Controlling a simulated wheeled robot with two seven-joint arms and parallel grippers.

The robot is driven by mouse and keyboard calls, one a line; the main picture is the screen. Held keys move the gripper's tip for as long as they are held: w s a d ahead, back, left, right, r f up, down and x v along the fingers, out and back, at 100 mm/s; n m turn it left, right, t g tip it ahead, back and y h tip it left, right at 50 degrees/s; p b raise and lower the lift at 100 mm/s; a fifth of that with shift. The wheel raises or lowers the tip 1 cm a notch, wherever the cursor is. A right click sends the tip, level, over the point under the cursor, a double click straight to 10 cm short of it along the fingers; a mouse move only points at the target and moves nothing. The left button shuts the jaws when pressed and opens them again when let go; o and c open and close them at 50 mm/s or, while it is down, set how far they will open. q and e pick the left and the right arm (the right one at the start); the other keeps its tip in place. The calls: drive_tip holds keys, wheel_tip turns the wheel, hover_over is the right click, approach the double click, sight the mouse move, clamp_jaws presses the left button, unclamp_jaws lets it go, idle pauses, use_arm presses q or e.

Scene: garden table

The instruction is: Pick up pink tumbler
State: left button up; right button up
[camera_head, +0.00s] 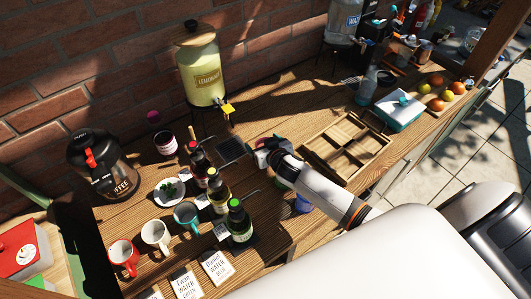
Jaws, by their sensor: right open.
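My left gripper is not in view.
Several bottles (240,220), a small plate (170,190) and mugs (156,235) stand between gripper and coffee jar (102,165). A lemonade dispenser (200,70) stands behind. A wooden divided tray (346,145) lies right of the gripper; a blue cup (303,204) is under my arm.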

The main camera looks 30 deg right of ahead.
drive_tip(key=shift+c, duration=0.4)
drive_tip(key=c, duration=1)
